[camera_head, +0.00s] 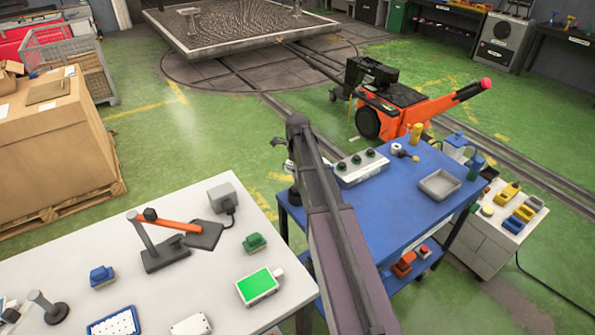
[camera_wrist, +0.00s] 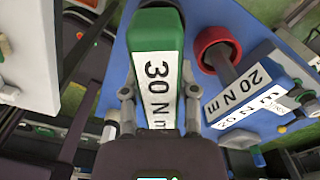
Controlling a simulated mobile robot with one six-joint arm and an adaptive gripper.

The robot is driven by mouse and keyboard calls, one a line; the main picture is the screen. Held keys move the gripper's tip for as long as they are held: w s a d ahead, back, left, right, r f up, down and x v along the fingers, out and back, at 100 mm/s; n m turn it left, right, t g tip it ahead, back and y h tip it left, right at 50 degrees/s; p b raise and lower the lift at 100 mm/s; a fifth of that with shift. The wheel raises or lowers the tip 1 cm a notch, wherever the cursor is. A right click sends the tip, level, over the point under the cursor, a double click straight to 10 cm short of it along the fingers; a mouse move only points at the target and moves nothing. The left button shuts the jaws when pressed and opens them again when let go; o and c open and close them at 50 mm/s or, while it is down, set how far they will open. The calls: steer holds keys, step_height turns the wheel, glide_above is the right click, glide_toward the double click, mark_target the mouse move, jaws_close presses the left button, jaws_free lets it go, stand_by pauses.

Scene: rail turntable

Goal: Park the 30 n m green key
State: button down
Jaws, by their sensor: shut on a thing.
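The green key (camera_wrist: 174,55) with a white "30 N m" label fills the middle of the wrist view. My gripper (camera_wrist: 160,95) is shut on it, with one finger on each side of the label. The key appears to be over or on a blue surface (camera_wrist: 120,75); I cannot tell whether it touches. Beside it on the right is a blue key (camera_wrist: 275,85) labelled "20 N m". In the head view my arm hides the gripper and the green key.
A red-ringed grey cylinder (camera_wrist: 215,50) is close right of the green key. The blue cart top (camera_head: 400,208) bears a white box with dark knobs (camera_head: 360,167) and a grey tray (camera_head: 438,184). A white table (camera_head: 180,285) stands left, with a green-screened device (camera_head: 258,286).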

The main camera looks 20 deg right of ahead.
steer(key=shift+f+b, duration=1.25)
steer(key=shift+c, duration=1.5)
jaws_free()
steer(key=shift+r, duration=0.2)
step_height(320, 180, up, 10)
steer(key=p, duration=1.1)
steer(key=shift+r, duration=0.25)
